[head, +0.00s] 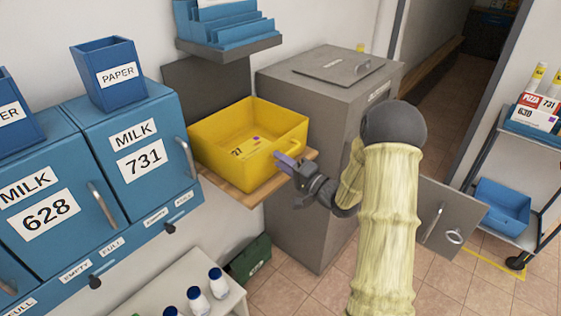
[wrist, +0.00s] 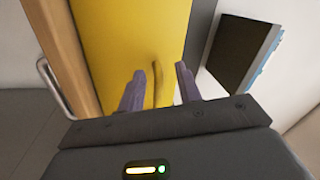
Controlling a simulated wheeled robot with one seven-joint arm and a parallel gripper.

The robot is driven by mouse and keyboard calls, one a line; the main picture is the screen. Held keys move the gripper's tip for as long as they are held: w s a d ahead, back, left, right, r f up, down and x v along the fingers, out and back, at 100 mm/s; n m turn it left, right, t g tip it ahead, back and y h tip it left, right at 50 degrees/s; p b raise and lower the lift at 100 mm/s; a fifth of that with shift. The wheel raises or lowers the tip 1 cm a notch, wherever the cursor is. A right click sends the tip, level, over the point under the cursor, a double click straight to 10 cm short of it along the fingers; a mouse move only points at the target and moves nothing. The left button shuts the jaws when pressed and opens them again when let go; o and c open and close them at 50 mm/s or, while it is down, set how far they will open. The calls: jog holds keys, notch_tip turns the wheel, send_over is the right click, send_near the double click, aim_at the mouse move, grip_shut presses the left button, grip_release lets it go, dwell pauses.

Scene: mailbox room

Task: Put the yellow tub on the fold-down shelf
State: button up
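The yellow tub (head: 231,166) sits upright on the wooden fold-down shelf (head: 238,196), between the blue milk lockers and the grey cabinet. A label and a small purple patch show inside it. My gripper (head: 283,160) is at the tub's right end, by its yellow handle. In the wrist view my gripper (wrist: 159,80) has its two purple fingers apart, with the handle (wrist: 157,84) between them and gaps on both sides. The tub (wrist: 130,35) and the shelf's wooden edge (wrist: 72,50) also show there. Most of the shelf is hidden under the tub.
Blue milk lockers (head: 139,180) stand at the left, with a blue paper bin (head: 108,75) on top. A wall rack (head: 228,42) hangs above the tub. The grey cabinet (head: 313,200) is close behind my gripper. A white bench (head: 190,284) with bottles is below.

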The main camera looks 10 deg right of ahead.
jog(key=v, duration=1.1)
jog(key=shift+b, duration=0.3)
jog(key=shift+f, duration=0.1)
jog(key=s+a+f+n+g+h, duration=0.1)
jog(key=s+a+n+g+h, duration=0.2)
jog(key=s+g+h, duration=0.3)
jog(key=s+a+f+n+g+h, duration=0.1)
jog(key=s+a+n+g+h, duration=0.3)
jog(key=s+g, duration=0.3)
jog(key=s+a+h, duration=0.1)
jog(key=s, duration=0.3)
jog(key=shift+s+a+f+h, duration=0.2)
jog(key=shift+s+f+h, duration=0.1)
jog(key=shift+f+h, duration=0.1)
